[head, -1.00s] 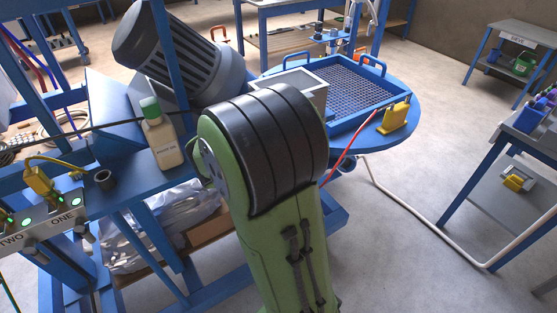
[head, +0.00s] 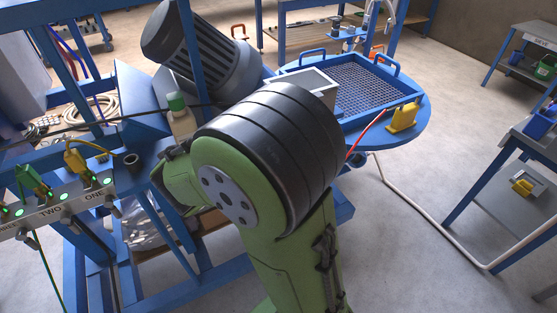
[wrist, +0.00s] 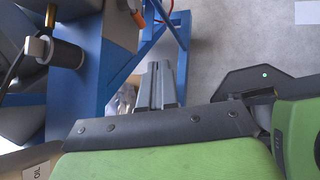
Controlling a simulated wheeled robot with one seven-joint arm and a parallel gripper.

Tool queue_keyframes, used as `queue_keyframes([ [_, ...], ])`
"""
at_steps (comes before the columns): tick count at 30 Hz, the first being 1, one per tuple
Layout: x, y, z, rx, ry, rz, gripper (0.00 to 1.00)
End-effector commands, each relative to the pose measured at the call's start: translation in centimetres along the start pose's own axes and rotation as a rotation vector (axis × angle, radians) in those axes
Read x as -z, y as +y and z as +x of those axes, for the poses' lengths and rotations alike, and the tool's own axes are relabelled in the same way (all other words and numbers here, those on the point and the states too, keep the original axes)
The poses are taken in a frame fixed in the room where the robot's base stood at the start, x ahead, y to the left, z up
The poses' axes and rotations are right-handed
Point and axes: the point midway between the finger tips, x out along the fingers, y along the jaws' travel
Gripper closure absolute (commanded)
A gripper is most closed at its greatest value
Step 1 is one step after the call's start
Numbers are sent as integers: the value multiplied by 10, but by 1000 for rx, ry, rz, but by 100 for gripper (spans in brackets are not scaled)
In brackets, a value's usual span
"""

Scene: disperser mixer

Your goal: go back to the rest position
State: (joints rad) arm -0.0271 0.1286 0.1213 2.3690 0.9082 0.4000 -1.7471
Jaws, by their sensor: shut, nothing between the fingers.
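My gripper shows in the wrist view (wrist: 155,88), with its two grey fingers side by side and closed, nothing between them. It hangs over grey floor near a blue frame (wrist: 176,30). In the head view my green and black arm fills the middle and bends to the left; the gripper itself is hidden there.
A blue bench with a grey motor (head: 205,50) and a bottle with a green cap (head: 181,118) stands behind my arm. A panel with lit sockets (head: 62,208) is at left. Floor at lower right is mostly clear.

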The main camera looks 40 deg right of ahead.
Motion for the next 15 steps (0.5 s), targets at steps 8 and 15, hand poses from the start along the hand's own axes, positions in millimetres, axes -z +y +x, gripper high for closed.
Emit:
queue_keyframes([
  [8, 2, -1, -8, 2, -1, 1, 100],
  [15, 2, -1, -8, 1, -1, 1, 100],
])
